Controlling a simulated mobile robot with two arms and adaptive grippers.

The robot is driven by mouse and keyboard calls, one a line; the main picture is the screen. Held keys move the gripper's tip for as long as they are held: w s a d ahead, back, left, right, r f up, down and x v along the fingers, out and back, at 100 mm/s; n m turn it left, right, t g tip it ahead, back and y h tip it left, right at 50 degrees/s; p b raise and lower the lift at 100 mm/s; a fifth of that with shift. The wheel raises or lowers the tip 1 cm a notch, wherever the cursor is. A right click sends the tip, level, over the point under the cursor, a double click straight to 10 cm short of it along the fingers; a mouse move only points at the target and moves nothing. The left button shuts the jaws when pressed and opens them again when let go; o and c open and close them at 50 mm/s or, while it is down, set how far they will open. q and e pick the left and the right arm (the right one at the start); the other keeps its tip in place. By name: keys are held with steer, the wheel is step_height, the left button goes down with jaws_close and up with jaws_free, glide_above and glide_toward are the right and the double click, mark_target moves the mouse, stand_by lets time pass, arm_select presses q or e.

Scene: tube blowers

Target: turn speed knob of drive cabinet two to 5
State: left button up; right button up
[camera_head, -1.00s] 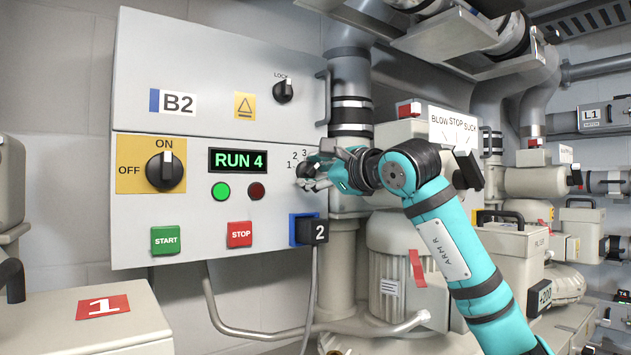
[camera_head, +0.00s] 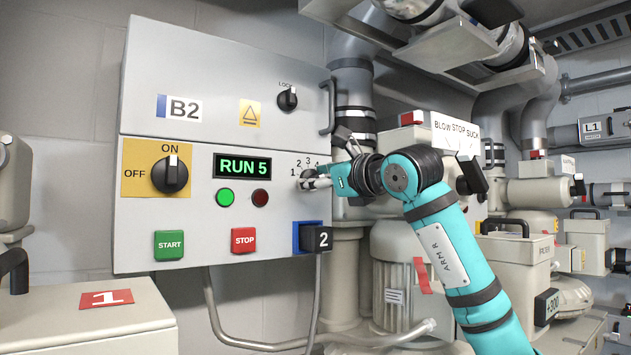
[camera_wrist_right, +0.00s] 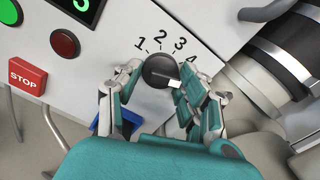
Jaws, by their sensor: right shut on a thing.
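The drive cabinet (camera_head: 140,222), marked B2, has a display (camera_head: 243,167) reading RUN 5 in green. Its black speed knob (camera_wrist_right: 158,68) sits under a printed scale; 1, 2, 3 and 4 show in the right wrist view. The knob's white pointer (camera_wrist_right: 174,83) points to the lower right, past the 4; the 5 mark is hidden behind my fingers. My right gripper (camera_head: 311,180) is shut on the knob, one finger on each side of it. It also shows in the right wrist view (camera_wrist_right: 157,88). My left gripper is not in view.
The ON/OFF switch (camera_head: 171,174) points to ON, and the green lamp (camera_head: 225,197) is lit. START (camera_head: 169,244) and STOP (camera_head: 244,240) buttons sit below. A black plug (camera_head: 316,238) marked 2 is right below my gripper. Pipes (camera_head: 352,90) stand close on the right.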

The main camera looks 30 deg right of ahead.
steer(key=shift+d+r, duration=0.15)
steer(key=shift+d, duration=0.1)
steer(key=o, duration=0.8)
steer(key=shift+o, duration=0.8)
steer(key=shift+d, duration=0.1)
steer(key=shift+d+f, duration=0.2)
steer(key=shift+a, duration=0.2)
steer(key=s+d, duration=0.1)
steer(key=s, duration=1.1)
steer(key=shift+d, duration=0.3)
steer(key=shift+f, duration=0.1)
